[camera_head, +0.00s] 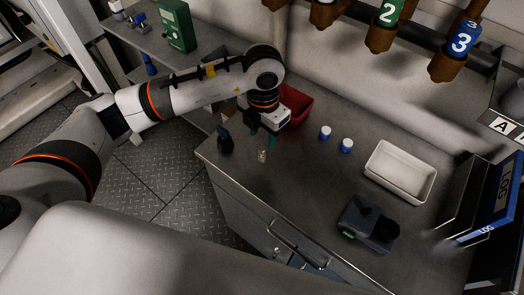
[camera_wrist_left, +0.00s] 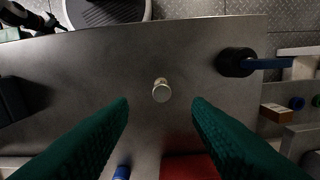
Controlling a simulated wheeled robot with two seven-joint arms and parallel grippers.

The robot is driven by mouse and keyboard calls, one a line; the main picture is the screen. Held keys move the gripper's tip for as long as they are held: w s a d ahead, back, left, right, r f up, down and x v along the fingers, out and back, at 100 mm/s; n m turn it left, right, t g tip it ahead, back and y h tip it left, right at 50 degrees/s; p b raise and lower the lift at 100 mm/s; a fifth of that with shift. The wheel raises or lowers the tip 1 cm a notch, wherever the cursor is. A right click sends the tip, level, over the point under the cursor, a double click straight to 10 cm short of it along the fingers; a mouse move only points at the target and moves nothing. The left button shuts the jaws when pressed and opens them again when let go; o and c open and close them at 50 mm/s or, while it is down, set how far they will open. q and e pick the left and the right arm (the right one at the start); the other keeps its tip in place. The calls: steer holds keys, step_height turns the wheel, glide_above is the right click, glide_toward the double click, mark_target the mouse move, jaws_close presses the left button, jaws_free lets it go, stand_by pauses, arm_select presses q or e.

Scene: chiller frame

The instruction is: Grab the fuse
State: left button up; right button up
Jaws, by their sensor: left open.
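The fuse (camera_head: 262,156) is a small pale cylinder with metal ends, standing on the grey worktop near its left end. In the left wrist view the fuse (camera_wrist_left: 161,90) is in the middle, ahead of the gap between my green fingertips and touching neither. My left gripper (camera_head: 262,141) is open and empty above the worktop, just behind the fuse in the head view. Its two fingers (camera_wrist_left: 160,103) are spread wide in the wrist view. My right gripper is not in view.
A red bin (camera_head: 297,105) stands behind my left gripper. A dark-handled tool (camera_head: 225,140) is left of the fuse. Two blue-and-white capped bottles (camera_head: 336,139), a white tray (camera_head: 400,171) and a dark device (camera_head: 368,224) are to the right. Worktop around the fuse is clear.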

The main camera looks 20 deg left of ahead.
mark_target(262, 148)
arm_select(q)
steer(key=shift+a+f+p, duration=0.15)
steer(key=shift+f+p, duration=0.6)
steer(key=shift+f, duration=2.25)
jaws_close()
